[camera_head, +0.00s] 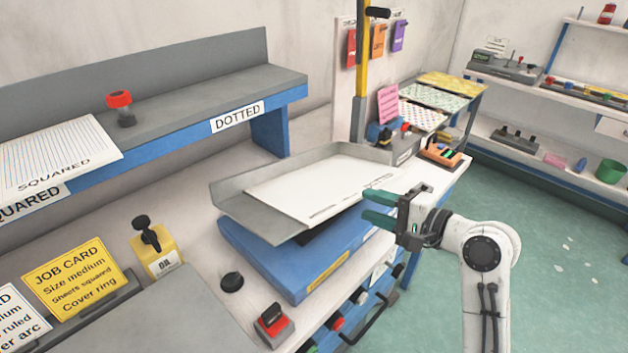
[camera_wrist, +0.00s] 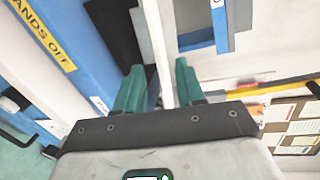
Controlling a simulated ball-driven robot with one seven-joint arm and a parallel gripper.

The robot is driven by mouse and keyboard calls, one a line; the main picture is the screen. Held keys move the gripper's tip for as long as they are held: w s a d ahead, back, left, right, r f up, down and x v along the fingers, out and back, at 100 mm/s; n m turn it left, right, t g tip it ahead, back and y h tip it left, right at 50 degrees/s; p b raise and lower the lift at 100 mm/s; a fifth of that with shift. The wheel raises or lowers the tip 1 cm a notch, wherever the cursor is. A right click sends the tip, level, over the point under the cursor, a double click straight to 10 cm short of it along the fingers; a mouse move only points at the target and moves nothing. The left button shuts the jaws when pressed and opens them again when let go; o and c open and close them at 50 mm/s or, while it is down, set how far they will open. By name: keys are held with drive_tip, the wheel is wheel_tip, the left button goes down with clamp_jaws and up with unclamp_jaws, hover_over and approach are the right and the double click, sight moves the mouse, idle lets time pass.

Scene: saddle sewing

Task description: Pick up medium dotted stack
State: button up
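A white paper stack (camera_head: 320,187) lies in a tilted grey tray (camera_head: 245,207) on a blue machine (camera_head: 290,262). Its sheet pattern is too faint to tell whether it is dotted. My gripper (camera_head: 367,205) is at the stack's right edge, with its two green fingers apart, one above the other. In the wrist view the fingers of my gripper (camera_wrist: 159,68) stand on either side of a thin white edge (camera_wrist: 158,40), apparently the stack's. Gaps seem to show beside that edge, and contact is not clear.
A shelf with a DOTTED label (camera_head: 237,117) bears no paper at that end, only a red-topped object (camera_head: 121,108). A squared sheet stack (camera_head: 55,158) lies at its left. A yellow job card (camera_head: 72,279) reads medium, squared, ring. A yellow post (camera_head: 361,80) stands behind the tray.

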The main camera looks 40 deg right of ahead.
sight(339, 193)
drive_tip(key=p+x, duration=0.1)
drive_tip(key=x, duration=0.8)
drive_tip(key=shift+f, duration=0.2)
drive_tip(key=shift+c, duration=0.4)
clamp_jaws()
drive_tip(key=shift+r, duration=0.1)
